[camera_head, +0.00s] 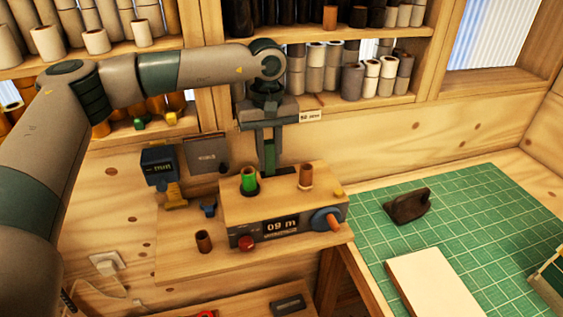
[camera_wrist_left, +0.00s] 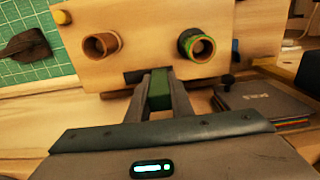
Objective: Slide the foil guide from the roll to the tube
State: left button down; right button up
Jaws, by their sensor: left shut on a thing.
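The winding machine (camera_head: 285,212) is a wooden box with a "09 m" display. The green foil roll (camera_head: 249,180) stands upright on its top left, and the bare brown tube (camera_head: 306,176) stands on its top right. In the left wrist view the roll (camera_wrist_left: 197,45) is right and the tube (camera_wrist_left: 102,46) left. My left gripper (camera_head: 268,165) points down behind the roll and tube. Its fingers (camera_wrist_left: 160,92) are shut on a small green piece, apparently the foil guide (camera_wrist_left: 160,80), nearer the roll. A dark slot (camera_wrist_left: 134,76) shows beside it towards the tube. My right gripper is out of view.
The machine has a red knob (camera_head: 246,243) and a blue crank (camera_head: 326,220) in front. A loose brown tube (camera_head: 204,242) stands on the wooden ledge. A tape dispenser (camera_head: 160,170) is at left. A green cutting mat (camera_head: 465,215) lies right.

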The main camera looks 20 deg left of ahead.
pick_arm(q)
jog(key=shift+s+a+f, duration=0.15)
jog(key=shift+s+a, duration=0.05)
jog(key=shift+a, duration=0.15)
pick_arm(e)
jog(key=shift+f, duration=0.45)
pick_arm(q)
jog(key=c, duration=1.6)
grip_release()
jog(key=shift+a, duration=0.1)
jog(key=shift+o, duration=0.2)
jog(key=shift+s+a+r, duration=0.1)
jog(key=shift+s+r, duration=0.05)
jog(key=shift+r, duration=0.05)
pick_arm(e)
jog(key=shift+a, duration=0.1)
